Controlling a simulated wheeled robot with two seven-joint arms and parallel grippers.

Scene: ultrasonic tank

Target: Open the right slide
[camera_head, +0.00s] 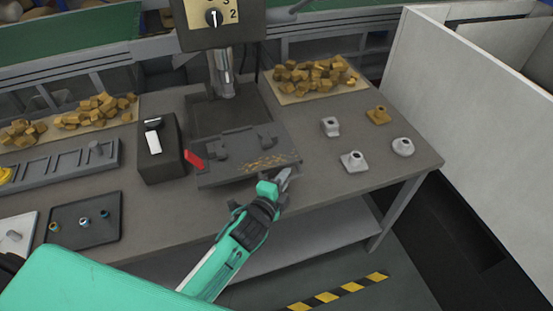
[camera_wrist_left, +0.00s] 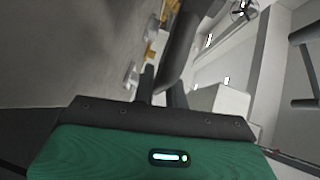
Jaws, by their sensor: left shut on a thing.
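A dark fixture (camera_head: 245,150) with a flat plate, small blocks and brass-coloured chips sits under the press in the head view. My left gripper (camera_head: 281,180) is at its front right edge and is shut there. A dark round bar (camera_wrist_left: 182,45) shows at its fingers (camera_wrist_left: 162,92) in the left wrist view; I take it to be part of the right slide. The exact contact is hidden by the gripper. My right gripper is not in view.
A black box with a white switch (camera_head: 154,143) stands left of the fixture. A dark tray (camera_head: 85,222) and a slotted rack (camera_head: 60,160) lie farther left. Several small fittings (camera_head: 352,161) stand at the right. Free floor lies in front of the table.

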